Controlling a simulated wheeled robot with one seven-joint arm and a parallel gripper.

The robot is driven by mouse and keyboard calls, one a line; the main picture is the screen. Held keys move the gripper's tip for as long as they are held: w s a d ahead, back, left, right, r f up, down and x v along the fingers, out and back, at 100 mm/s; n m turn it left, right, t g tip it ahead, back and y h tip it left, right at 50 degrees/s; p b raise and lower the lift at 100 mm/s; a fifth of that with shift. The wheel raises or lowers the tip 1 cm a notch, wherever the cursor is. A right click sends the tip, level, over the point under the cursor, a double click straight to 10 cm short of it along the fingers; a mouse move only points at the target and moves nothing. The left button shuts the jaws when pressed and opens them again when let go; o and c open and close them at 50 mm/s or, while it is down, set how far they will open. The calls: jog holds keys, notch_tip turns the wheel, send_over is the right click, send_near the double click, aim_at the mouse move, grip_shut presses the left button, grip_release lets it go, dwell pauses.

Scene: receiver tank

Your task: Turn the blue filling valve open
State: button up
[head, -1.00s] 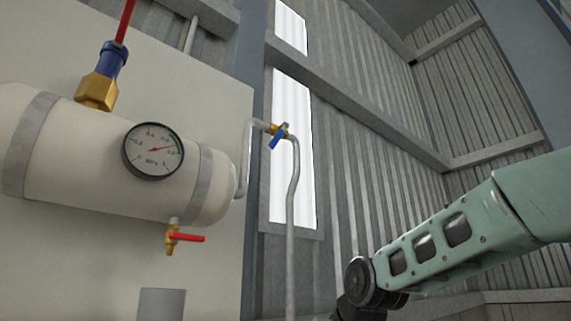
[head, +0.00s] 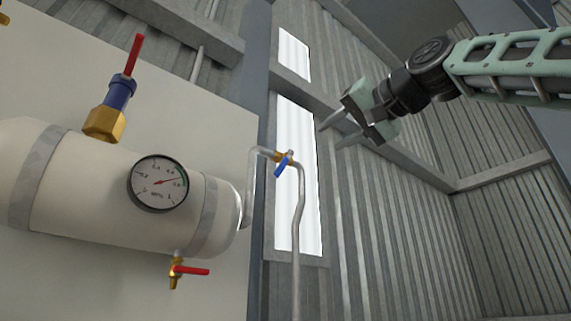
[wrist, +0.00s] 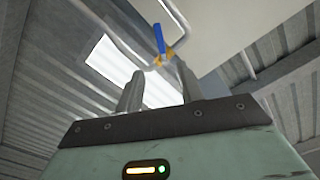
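The blue filling valve handle (head: 282,166) sits on a brass body on the grey pipe at the tank's right end, slanting down to the left. It also shows in the wrist view (wrist: 159,39), ahead of and between the fingertips. My gripper (head: 329,133) is up and to the right of the valve in the head view, its fingers pointing left toward it. The two fingers are apart with nothing between them, and they do not touch the valve. In the wrist view my gripper's fingers (wrist: 156,83) show a clear gap.
The cream tank (head: 95,190) bears a pressure gauge (head: 158,183), a red-handled drain valve (head: 190,271) below and a blue and brass fitting (head: 112,108) on top. The grey pipe (head: 298,215) runs down in front of a bright window. Space right of the pipe looks free.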

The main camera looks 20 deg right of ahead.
aim_at(282, 167)
jog(key=p+x, duration=0.7)
jog(key=x, duration=0.9)
jog(key=shift+w, duration=0.2)
grip_shut()
